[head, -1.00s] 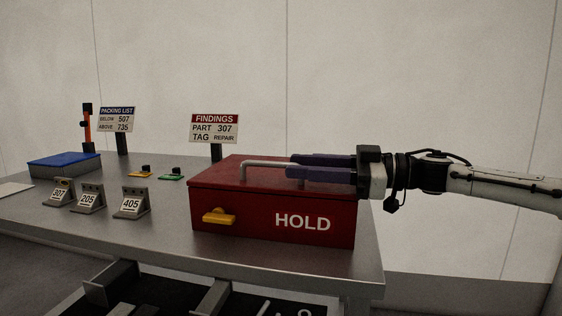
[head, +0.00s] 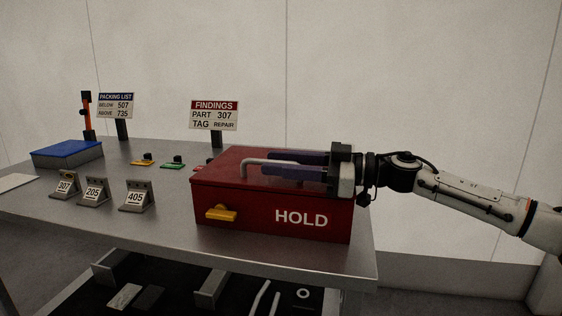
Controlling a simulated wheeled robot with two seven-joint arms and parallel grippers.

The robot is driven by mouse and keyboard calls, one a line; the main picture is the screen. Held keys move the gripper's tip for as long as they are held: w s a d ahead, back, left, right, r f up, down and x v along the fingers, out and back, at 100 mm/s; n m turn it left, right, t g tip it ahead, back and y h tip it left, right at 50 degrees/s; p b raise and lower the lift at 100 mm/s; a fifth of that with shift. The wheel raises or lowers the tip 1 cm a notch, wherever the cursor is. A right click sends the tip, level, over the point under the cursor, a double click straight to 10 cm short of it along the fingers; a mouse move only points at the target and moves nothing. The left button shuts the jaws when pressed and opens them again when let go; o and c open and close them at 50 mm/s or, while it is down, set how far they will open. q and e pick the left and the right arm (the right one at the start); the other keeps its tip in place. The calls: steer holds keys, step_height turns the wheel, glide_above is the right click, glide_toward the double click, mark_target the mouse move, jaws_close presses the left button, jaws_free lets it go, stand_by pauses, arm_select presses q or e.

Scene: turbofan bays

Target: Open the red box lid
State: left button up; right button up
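The red box (head: 250,215), marked HOLD, stands on the right part of the metal bench with its lid (head: 228,170) down. A yellow latch (head: 221,213) is on its front. A grey bar handle (head: 256,162) rises from the lid; its right part is hidden by my gripper. My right gripper (head: 268,165) comes in from the right, low over the lid, its two purple fingers lying along the handle, one on the far side and one on the near side. Whether they press on the bar does not show. My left gripper is out of view.
A findings sign (head: 214,115) stands behind the box. Number stands (head: 135,197), a blue box (head: 67,153), small yellow and green parts (head: 173,161) and a packing list sign (head: 116,106) are to the left. Dark trays are below the bench's front edge (head: 300,265).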

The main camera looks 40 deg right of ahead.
jaws_close()
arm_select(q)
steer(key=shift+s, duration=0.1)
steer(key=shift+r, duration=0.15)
arm_select(e)
steer(key=shift+r, duration=0.1)
